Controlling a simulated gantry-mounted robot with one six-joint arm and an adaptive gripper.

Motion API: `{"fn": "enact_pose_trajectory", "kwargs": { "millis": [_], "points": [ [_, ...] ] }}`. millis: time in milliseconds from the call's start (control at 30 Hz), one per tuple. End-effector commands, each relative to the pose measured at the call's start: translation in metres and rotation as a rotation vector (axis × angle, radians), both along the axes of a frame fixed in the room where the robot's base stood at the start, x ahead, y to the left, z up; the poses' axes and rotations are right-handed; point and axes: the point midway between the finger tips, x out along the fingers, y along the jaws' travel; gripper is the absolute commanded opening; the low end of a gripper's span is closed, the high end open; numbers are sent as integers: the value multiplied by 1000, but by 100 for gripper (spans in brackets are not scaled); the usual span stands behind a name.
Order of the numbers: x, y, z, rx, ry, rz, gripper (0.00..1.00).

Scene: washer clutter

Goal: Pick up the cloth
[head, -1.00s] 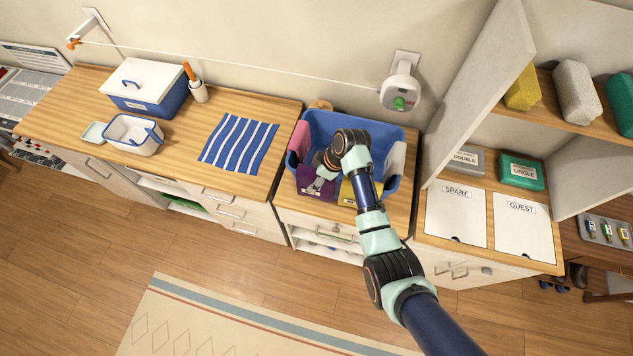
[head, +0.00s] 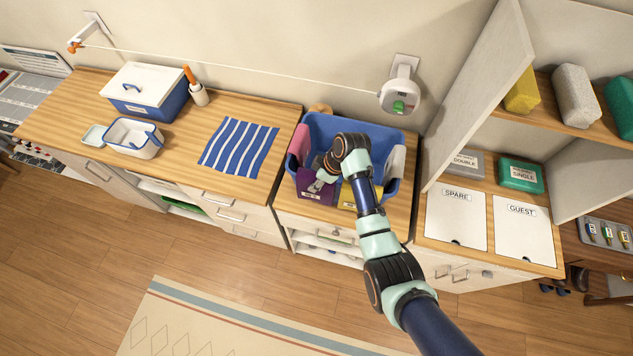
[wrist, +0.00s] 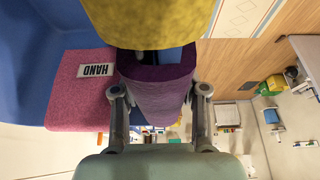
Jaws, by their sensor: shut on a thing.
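A blue tub (head: 333,122) stands on the wooden counter with several cloths hung over its rim. A purple cloth (head: 315,197) hangs at the front left of the tub. My gripper (head: 317,186) is at this cloth. In the wrist view, the purple cloth (wrist: 160,95) lies between the two fingers, and my gripper (wrist: 159,100) is shut on it. A pink cloth labelled "HAND" (wrist: 78,95) is close beside it and also shows at the tub's left (head: 299,140). A yellow cloth (wrist: 150,20) is on the other side; my arm partly covers it in the head view.
A white cloth (head: 396,162) hangs at the tub's right. A blue striped cloth (head: 238,147) lies flat on the left counter. A cabinet side panel (head: 480,95) rises to the tub's right. A wall-mounted line reel (head: 397,95) is above the tub.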

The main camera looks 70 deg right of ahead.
Motion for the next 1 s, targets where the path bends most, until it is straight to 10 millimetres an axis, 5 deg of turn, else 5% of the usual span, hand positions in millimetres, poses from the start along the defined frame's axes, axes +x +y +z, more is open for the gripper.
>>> {"fn": "enact_pose_trajectory", "kwargs": {
  "millis": [267,800,1000],
  "points": [
    [1,-1,33,-3,-2,1,4],
    [1,-1,169,-3,-2,1,4],
    [0,0,201,1,0,0,4]
  ]
}}
